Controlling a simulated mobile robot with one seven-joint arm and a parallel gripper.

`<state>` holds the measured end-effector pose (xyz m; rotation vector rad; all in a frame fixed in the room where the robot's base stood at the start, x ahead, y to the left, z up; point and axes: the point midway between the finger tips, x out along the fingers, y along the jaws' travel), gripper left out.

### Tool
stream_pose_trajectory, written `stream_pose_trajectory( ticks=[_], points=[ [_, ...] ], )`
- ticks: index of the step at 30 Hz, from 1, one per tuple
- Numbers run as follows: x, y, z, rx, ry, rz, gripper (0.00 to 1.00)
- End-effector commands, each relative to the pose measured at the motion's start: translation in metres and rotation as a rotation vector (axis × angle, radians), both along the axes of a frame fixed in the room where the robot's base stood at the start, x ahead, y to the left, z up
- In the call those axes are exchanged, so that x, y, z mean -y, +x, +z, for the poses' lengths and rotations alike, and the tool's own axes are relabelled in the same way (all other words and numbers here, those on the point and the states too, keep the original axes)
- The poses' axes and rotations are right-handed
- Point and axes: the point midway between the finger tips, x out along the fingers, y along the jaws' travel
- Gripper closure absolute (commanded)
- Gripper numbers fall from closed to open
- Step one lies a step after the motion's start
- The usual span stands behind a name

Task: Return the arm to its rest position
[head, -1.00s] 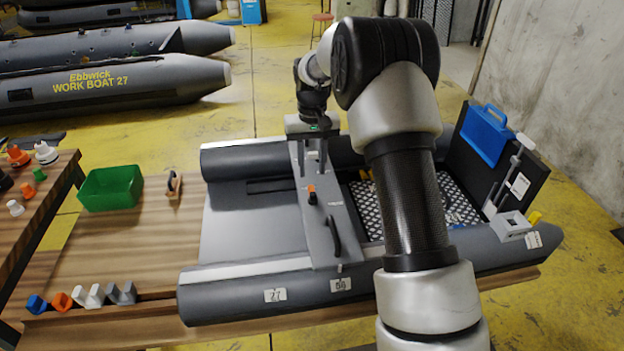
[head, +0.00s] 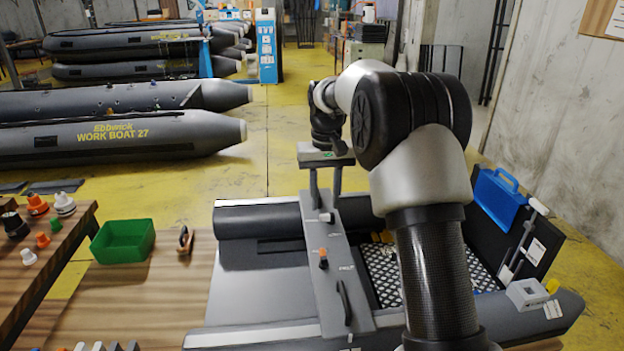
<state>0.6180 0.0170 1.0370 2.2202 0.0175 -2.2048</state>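My arm reaches forward over the grey inflatable boat (head: 262,284) on the wooden bench. My gripper (head: 325,205) points down above the far end of the grey seat board (head: 341,268) that lies across the boat. Its two fingers are apart, and I see nothing held between them. A small pale fitting (head: 326,217) shows on the board just below the fingertips. An orange-topped black valve (head: 323,256) stands nearer on the board, apart from the gripper. A dark handle (head: 344,303) is at the board's near end. My forearm hides part of the boat's right side.
A green bin (head: 122,241) and a wooden-backed brush-like tool (head: 185,240) are on the bench at left. Several valve parts stand on the left table (head: 40,260). A blue case (head: 498,200) leans at the boat's right end. Yellow floor behind the boat is clear.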

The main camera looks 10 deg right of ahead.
Motion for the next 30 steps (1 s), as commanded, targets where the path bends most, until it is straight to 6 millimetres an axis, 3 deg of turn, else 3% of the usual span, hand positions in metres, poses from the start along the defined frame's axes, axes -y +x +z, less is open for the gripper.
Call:
stream_pose_trajectory(
  ticks=[5,9,15,19,24,30],
  points=[
    [0.002,-0.039,0.081,0.075,-0.007,0.003,0.67],
    [0.006,-0.096,0.148,0.156,-0.011,0.003,0.67],
    [0.011,-0.187,0.210,0.272,-0.011,-0.002,0.67],
    [0.014,-0.247,0.230,0.347,-0.009,-0.007,0.67],
    [0.017,-0.309,0.232,0.429,-0.002,-0.014,0.67],
    [0.017,-0.343,0.222,0.478,0.004,-0.016,0.67]
  ],
)
